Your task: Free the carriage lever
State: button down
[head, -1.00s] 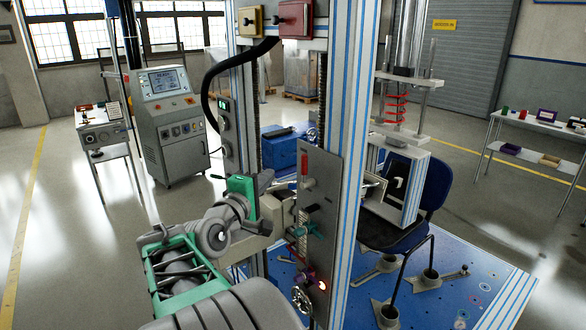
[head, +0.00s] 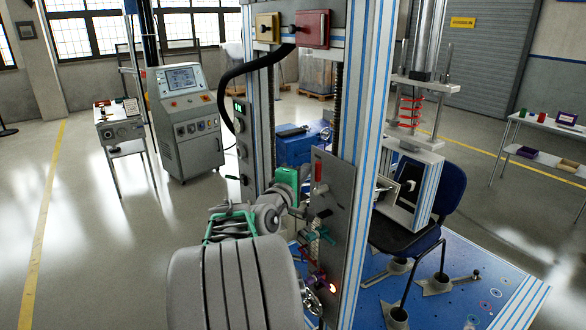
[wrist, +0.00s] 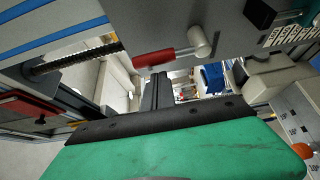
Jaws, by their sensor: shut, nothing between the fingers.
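The grey control panel (head: 338,200) is fixed to the test frame's front post. Near its top is a red-handled lever (head: 318,170), which seems to be the carriage lever; its red grip also shows in the wrist view (wrist: 152,59), joined to a pale round knob. My gripper (wrist: 158,88) is shut and empty. In the wrist view its dark fingers lie just below the red grip, apparently apart from it. In the head view the green gripper body (head: 287,178) is just left of the panel, and the fingertips are hard to make out.
Lower on the panel are a teal lever (head: 325,235), a purple knob (head: 311,278), a lit red lamp (head: 332,287) and a handwheel (head: 308,301). The blue chair (head: 440,200) stands behind the post on a blue base (head: 460,270).

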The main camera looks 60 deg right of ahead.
jog(key=shift+s+a, duration=0.2)
jog(key=shift+s, duration=0.3)
jog(key=shift+f+b, duration=0.2)
jog(key=shift+b, duration=0.35)
